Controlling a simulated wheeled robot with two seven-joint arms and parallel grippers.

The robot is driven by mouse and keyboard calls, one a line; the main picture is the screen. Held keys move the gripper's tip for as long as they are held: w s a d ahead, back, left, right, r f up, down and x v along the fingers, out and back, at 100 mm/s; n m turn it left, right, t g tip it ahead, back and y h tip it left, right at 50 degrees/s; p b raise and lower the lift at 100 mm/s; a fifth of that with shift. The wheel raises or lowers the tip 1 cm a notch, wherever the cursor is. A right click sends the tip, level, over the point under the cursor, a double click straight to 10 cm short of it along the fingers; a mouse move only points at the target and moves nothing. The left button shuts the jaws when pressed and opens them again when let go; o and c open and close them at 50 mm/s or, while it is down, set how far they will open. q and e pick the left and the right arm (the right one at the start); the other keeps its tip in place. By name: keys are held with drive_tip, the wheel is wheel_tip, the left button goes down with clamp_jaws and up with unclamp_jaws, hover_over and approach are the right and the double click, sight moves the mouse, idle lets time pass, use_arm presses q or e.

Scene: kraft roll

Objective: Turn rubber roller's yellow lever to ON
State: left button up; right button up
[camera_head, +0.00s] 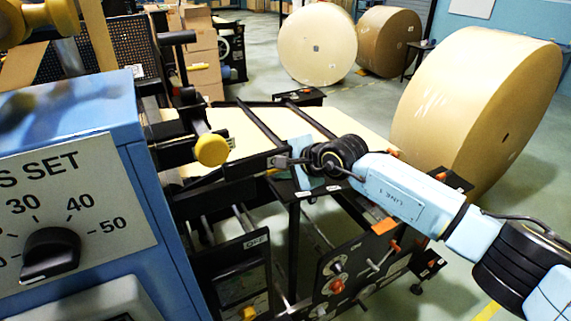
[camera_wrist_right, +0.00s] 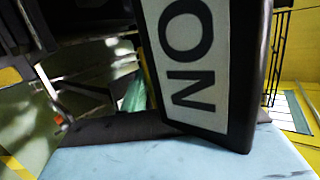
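A round yellow knob (camera_head: 212,150) sits at the end of a short black arm on the machine, left of my right gripper; I take it for the lever's end, but cannot be sure. My right gripper (camera_head: 297,165) is at the end of a black bar, right of the knob. Its fingertips are not clear, and I see nothing held. My left gripper is not in view.
A blue cabinet (camera_head: 150,190) with a black dial (camera_head: 50,254) fills the left. Black rails (camera_head: 262,124) cross a tan sheet behind my right gripper. A control panel (camera_head: 352,262) is below my right arm. A large kraft roll (camera_head: 475,105) stands behind that arm.

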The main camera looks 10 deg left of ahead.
drive_tip(key=b+v, duration=0.2)
drive_tip(key=v, duration=1.1)
drive_tip(key=shift+d, duration=0.15)
drive_tip(key=shift+s+r, duration=0.1)
drive_tip(key=shift+r, duration=0.05)
